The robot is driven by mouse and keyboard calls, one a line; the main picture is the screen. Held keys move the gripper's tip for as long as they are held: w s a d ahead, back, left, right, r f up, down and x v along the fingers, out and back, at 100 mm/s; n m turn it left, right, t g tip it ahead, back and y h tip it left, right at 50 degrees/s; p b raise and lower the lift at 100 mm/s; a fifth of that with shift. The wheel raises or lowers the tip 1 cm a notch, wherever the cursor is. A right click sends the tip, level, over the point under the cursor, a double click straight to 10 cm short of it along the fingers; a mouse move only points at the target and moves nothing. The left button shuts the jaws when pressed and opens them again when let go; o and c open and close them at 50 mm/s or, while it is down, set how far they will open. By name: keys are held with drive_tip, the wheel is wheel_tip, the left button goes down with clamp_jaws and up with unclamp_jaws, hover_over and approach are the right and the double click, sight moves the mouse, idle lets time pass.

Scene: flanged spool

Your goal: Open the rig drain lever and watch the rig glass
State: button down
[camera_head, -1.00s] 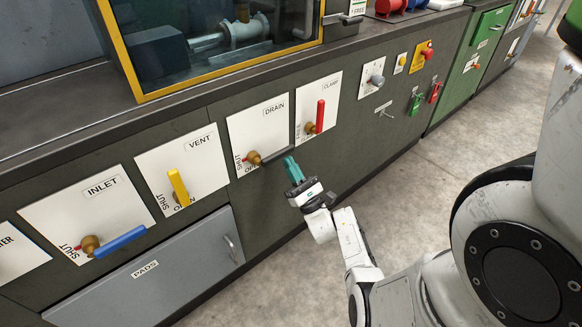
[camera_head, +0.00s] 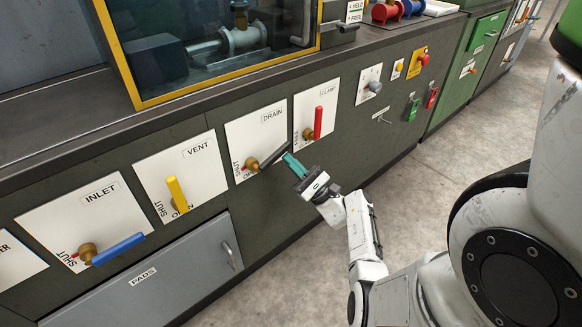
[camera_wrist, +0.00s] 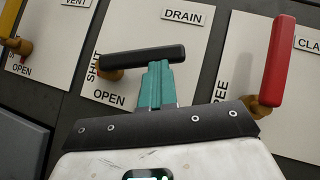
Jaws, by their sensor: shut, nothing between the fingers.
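The drain lever (camera_head: 274,156) has a black bar handle on a brass pivot, on a white plate labelled DRAIN. Its handle points right and tilts upward in the head view. The plate reads SHUT on the left and OPEN at the bottom. In the wrist view the handle (camera_wrist: 150,55) lies across the plate, above the OPEN word. My gripper (camera_head: 290,160) has teal fingers, shut and empty. They are at the handle's underside near its free end and appear to touch it. The rig glass (camera_head: 180,75) is a yellow-framed pane with grey pipework behind it.
The red clamp lever (camera_head: 318,122) stands upright close to the right of my gripper. The yellow vent lever (camera_head: 176,193) and blue inlet lever (camera_head: 118,249) are to the left. A grey PADS drawer (camera_head: 160,280) is below. The floor in front is clear.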

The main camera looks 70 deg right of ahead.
sight(287, 146)
wheel_tip(287, 146, up, 2)
drive_tip(key=n+y, duration=0.3)
drive_tip(key=shift+d+r+n+p, duration=0.1)
drive_tip(key=shift+n+p, duration=0.3)
drive_tip(key=r+n+g+y+p, duration=0.1)
drive_tip(key=n, duration=0.1)
drive_tip(key=a+r+n+g+y+p, duration=0.1)
drive_tip(key=r+n+y, duration=0.1)
drive_tip(key=n, duration=0.1)
drive_tip(key=r+n+g+y+p, duration=0.1)
drive_tip(key=n+y+p, duration=0.1)
drive_tip(key=shift+w+a+r+n+g, duration=0.15)
drive_tip(key=shift+w+n+g, duration=0.15)
drive_tip(key=shift+w+g, duration=0.1)
drive_tip(key=shift+w+a+r+n+g+y+p, duration=0.1)
drive_tip(key=shift+w+a+r+n+g+p, duration=0.35)
drive_tip(key=shift+n+g+p, duration=0.45)
drive_tip(key=shift+w+a+r+n+g+y+p, duration=0.15)
drive_tip(key=shift+a+r+n+g+p, duration=0.35)
drive_tip(key=shift+n+p, duration=0.5)
drive_tip(key=shift+w+a+r+n+g+y+p, duration=0.1)
drive_tip(key=shift+w+a+r+n+g+p, duration=0.25)
drive_tip(key=shift+a+n+g+p, duration=0.6)
drive_tip(key=shift+d+f, duration=0.1)
drive_tip(key=shift+d, duration=0.15)
